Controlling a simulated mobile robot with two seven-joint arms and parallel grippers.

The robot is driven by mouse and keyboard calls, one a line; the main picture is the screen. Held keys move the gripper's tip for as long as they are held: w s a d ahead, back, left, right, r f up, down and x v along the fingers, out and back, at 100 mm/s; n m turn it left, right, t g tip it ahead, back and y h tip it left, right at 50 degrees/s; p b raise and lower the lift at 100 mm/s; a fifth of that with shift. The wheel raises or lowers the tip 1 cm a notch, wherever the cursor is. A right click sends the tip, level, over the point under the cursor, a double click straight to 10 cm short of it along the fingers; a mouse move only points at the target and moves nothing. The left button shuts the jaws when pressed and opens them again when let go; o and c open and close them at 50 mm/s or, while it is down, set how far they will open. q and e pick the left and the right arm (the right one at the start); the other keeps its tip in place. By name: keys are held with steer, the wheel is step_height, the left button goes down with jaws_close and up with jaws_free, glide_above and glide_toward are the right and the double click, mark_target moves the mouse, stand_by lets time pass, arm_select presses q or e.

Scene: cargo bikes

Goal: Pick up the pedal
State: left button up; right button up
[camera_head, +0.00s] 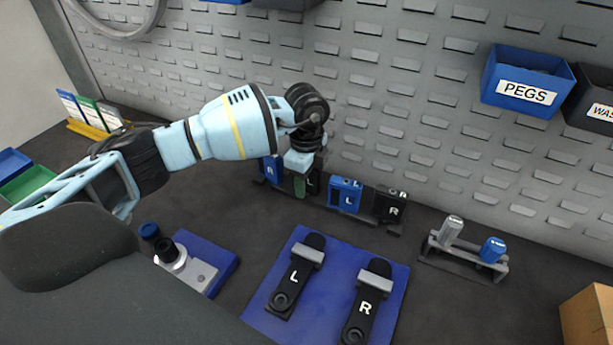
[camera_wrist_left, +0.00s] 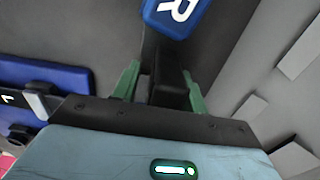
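Several pedals stand in a low rack along the back of the bench: a blue R pedal (camera_head: 268,171), a black L pedal (camera_head: 313,183), a blue L pedal (camera_head: 345,196) and a black R pedal (camera_head: 391,208). My left gripper (camera_head: 300,187) is down at the black L pedal. In the left wrist view, its green fingers (camera_wrist_left: 160,88) are apart, one on each side of a black block, apparently this pedal. A gap shows beside the left finger; contact on the right is unclear. The blue R pedal (camera_wrist_left: 177,14) lies just beyond. My right gripper is not in view.
A blue mat (camera_head: 262,314) holds two crank arms marked L (camera_head: 293,281) and R (camera_head: 366,308). A small stand (camera_head: 464,262) with a grey and a blue cylinder is at right. A grey slatted wall with bins, including PEGS (camera_head: 526,82), rises behind.

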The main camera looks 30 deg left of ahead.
arm_select(q)
jaws_close()
steer(key=shift+r, duration=0.1)
steer(key=shift+r, duration=0.55)
step_height(320, 180, up, 2)
steer(key=shift+r, duration=0.2)
steer(key=s+d, duration=0.1)
steer(key=s, duration=0.3)
steer(key=s+r, duration=0.1)
steer(key=s, duration=0.4)
steer(key=s+d+p, duration=0.1)
steer(key=s, duration=0.4)
steer(key=shift+d+r, duration=0.15)
steer(key=shift+d, duration=0.15)
steer(key=shift+s+d, duration=0.15)
steer(key=shift+s, duration=0.7)
steer(key=shift+r, duration=0.1)
